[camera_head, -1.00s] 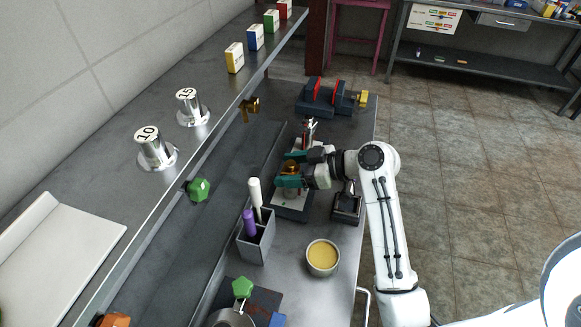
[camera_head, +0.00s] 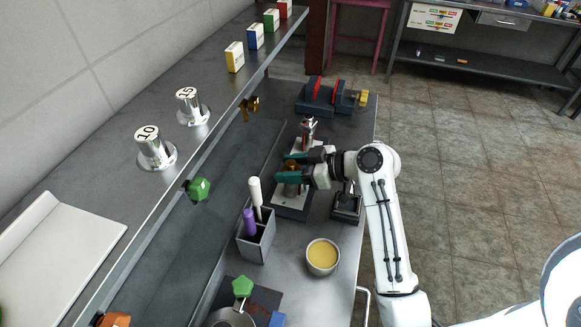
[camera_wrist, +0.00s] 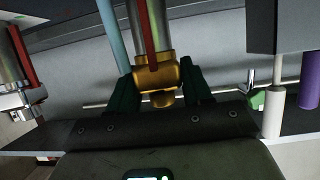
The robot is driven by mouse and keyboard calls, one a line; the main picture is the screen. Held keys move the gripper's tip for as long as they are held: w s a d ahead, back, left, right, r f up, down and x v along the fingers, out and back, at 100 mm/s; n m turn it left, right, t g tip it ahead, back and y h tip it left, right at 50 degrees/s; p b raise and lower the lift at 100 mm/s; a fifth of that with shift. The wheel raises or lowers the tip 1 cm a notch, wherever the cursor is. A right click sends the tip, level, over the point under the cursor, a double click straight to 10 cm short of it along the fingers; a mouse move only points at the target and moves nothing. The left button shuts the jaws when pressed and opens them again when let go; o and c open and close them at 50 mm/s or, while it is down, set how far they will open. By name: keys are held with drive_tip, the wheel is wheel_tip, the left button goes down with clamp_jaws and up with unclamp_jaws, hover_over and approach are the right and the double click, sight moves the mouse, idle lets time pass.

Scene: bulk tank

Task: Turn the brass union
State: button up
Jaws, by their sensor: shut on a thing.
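The brass union (camera_wrist: 157,76) fills the middle of the wrist view, on a grey upright pipe with a red strip in front. In the head view only a little of the brass (camera_head: 290,163) shows between the jaws. My gripper (camera_head: 284,171) has teal fingers and is shut on the union from the right side. In the wrist view the two dark green fingers of my gripper (camera_wrist: 158,88) stand on either side of the union. The base plate (camera_head: 289,203) under the union sits on the bench; the union's far side is hidden.
A grey holder (camera_head: 256,243) with a white and a purple rod stands in front. A yellow-filled bowl (camera_head: 322,257) is nearer the bench edge. A small black tray (camera_head: 346,206) lies close to my arm. A red-jawed vise (camera_head: 322,97) stands behind.

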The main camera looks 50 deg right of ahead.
drive_tip(key=shift+h, duration=0.3)
drive_tip(key=m+h+p, duration=0.2)
drive_tip(key=m+h, duration=0.2)
drive_tip(key=shift+a+r+t, duration=0.1)
drive_tip(key=shift+r+t, duration=0.05)
drive_tip(key=shift+t, duration=0.15)
drive_tip(key=shift+m+g+h+p, duration=0.4)
drive_tip(key=shift+m+h+p, duration=0.75)
drive_tip(key=shift+m+h, duration=0.7)
drive_tip(key=shift+h, duration=0.45)
drive_tip(key=o, duration=1)
drive_tip(key=shift+c, duration=0.2)
drive_tip(key=b+v, duration=0.1)
drive_tip(key=v, duration=0.9)
drive_tip(key=shift+s, duration=0.35)
drive_tip(key=shift+a, duration=0.1)
